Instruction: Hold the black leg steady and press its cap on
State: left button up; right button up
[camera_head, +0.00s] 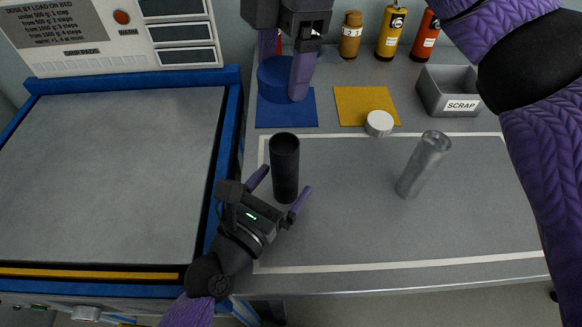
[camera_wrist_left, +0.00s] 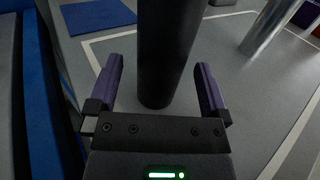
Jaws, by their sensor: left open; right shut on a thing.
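The black leg (camera_head: 285,165) stands upright on the grey bench, near the left end of the white outline. My left gripper (camera_head: 286,179) is open, with one purple finger on each side of the leg's lower part. In the left wrist view the leg (camera_wrist_left: 168,50) stands between the spread fingers (camera_wrist_left: 160,65), with gaps showing on both sides. My right gripper (camera_head: 286,76) is at the blue square mat (camera_head: 300,119), shut on a blue round piece (camera_head: 273,82) that looks like a cap. One finger is in front of it; the other is partly hidden. Whether the piece touches the mat I cannot tell.
A white cap (camera_head: 379,123) lies at the yellow mat's (camera_head: 360,95) front edge. A shiny grey leg (camera_head: 424,165) stands to the right. A scrap bin (camera_head: 450,90) and several bottles (camera_head: 390,32) are behind. A blue-framed machine bed (camera_head: 110,170) borders the left.

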aim_at(291, 172)
pick_arm(q)
jog(key=x, duration=0.3)
jog(key=shift+w+d, duration=0.15)
jog(key=shift+w, duration=0.05)
jog(key=shift+r, duration=0.1)
grip_shut()
dwell(0.3)
pick_arm(e)
notch_tip(291, 172, down, 4)
jog(key=n, duration=0.3)
jog(key=shift+f, duration=1.95)
